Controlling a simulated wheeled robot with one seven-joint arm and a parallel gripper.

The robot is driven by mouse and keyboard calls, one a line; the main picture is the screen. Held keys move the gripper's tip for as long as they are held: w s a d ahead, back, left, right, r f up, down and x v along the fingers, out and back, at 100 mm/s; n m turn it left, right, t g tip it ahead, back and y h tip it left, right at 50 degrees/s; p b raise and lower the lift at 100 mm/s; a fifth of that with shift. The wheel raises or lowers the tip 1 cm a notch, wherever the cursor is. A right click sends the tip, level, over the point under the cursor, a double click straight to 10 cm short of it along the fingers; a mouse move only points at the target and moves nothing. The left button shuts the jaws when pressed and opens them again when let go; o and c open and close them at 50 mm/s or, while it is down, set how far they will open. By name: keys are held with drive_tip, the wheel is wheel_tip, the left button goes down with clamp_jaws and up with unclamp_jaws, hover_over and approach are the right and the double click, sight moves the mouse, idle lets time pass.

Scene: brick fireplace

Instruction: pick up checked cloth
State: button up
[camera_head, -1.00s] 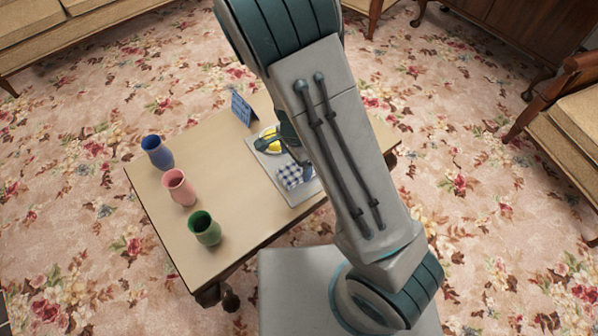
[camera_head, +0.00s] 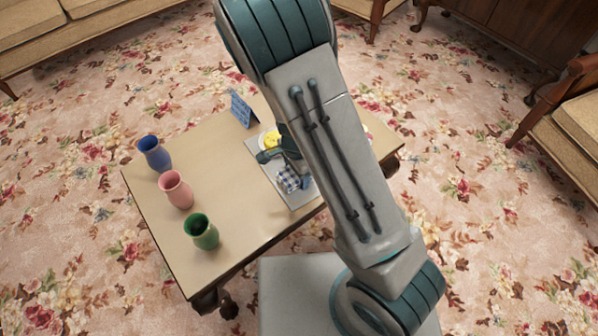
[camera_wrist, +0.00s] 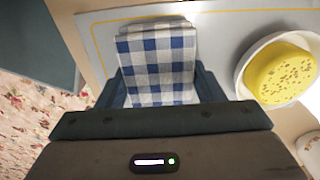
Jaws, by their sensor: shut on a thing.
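The blue-and-white checked cloth (camera_wrist: 158,62) is between the two fingers of my gripper (camera_wrist: 158,90) in the wrist view, and the fingers are shut on it. In the head view the cloth (camera_head: 288,181) shows over the grey tray (camera_head: 297,203), below my gripper (camera_head: 290,168). Part of the cloth is hidden by my gripper and arm. I cannot tell whether the cloth still touches the tray.
A bowl with yellow food (camera_wrist: 280,75) is right of the cloth. Blue (camera_head: 155,154), pink (camera_head: 175,190) and green (camera_head: 202,232) vases stand on the table's left part. A blue calendar-like card (camera_head: 241,109) stands at the back. The table's middle (camera_head: 225,160) is clear.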

drive_tip(key=shift+r+p, duration=0.35)
drive_tip(key=shift+r, duration=0.25)
drive_tip(key=r+p, duration=0.1)
drive_tip(key=r, duration=0.1)
drive_tip(key=r+p, duration=0.1)
drive_tip(key=shift+s+d+r, duration=0.1)
drive_tip(key=shift+d+r, duration=0.1)
drive_tip(key=shift+r, duration=0.2)
drive_tip(key=s+d+r+p, duration=0.2)
drive_tip(key=s+d+r, duration=0.4)
drive_tip(key=d, duration=0.3)
drive_tip(key=shift+d, duration=0.25)
